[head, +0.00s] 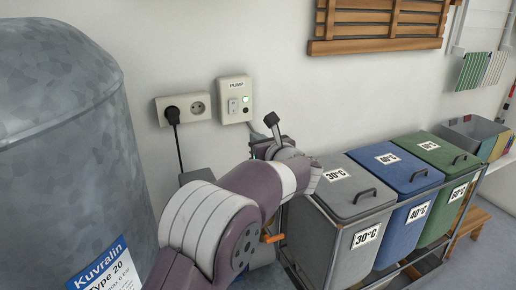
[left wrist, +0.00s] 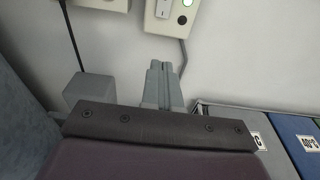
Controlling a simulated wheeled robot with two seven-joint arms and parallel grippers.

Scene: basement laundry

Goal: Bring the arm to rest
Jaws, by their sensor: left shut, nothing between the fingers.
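My left arm reaches in from the bottom of the head view toward the wall. Its left gripper (head: 274,133) shows small at the arm's far end, below and right of the pump switch box (head: 235,99), and is partly hidden by my wrist. In the left wrist view the two grey fingers (left wrist: 160,83) are together, shut and empty, with white wall beyond them. The pump switch box also shows at the top of that view (left wrist: 165,22), apart from the fingers. Its green lamp is lit. My right gripper is in neither view.
A grey metal tank (head: 65,130) stands close on the left. A socket with a black plug (head: 172,113) is on the wall. Grey (head: 345,190), blue (head: 397,165) and green (head: 437,152) lidded bins stand in a rack at the right. A wooden stool (head: 475,218) is beyond.

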